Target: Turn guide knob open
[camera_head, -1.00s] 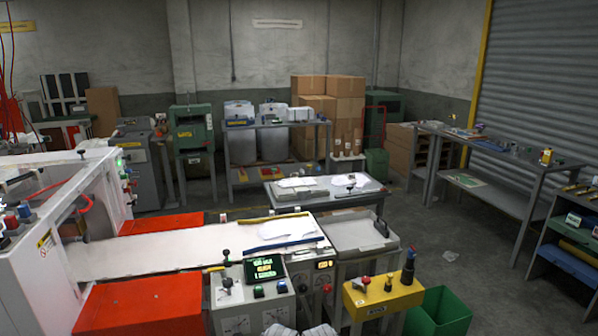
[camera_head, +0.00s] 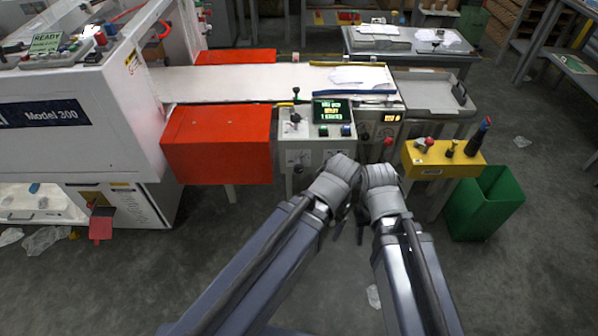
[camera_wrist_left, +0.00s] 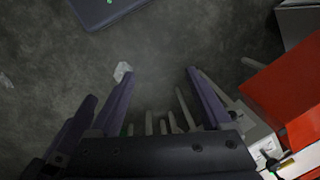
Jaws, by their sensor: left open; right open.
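A white control box (camera_head: 318,135) stands at the front of the white conveyor, with a small green-lettered screen (camera_head: 333,110). A black ball-topped knob (camera_head: 295,118) sits on its left part. I cannot tell which knob is the guide knob. My two arms reach forward side by side below the box, wrists close together. My right gripper (camera_head: 361,224) hangs down, apart from any knob, mostly hidden by its wrist. My left gripper (camera_wrist_left: 160,71) is open and empty over the floor in the left wrist view.
A red guard box (camera_head: 217,145) stands left of the control box. A yellow button box (camera_head: 430,162) and a green bin (camera_head: 486,203) stand to the right. A white machine (camera_head: 75,125) fills the left.

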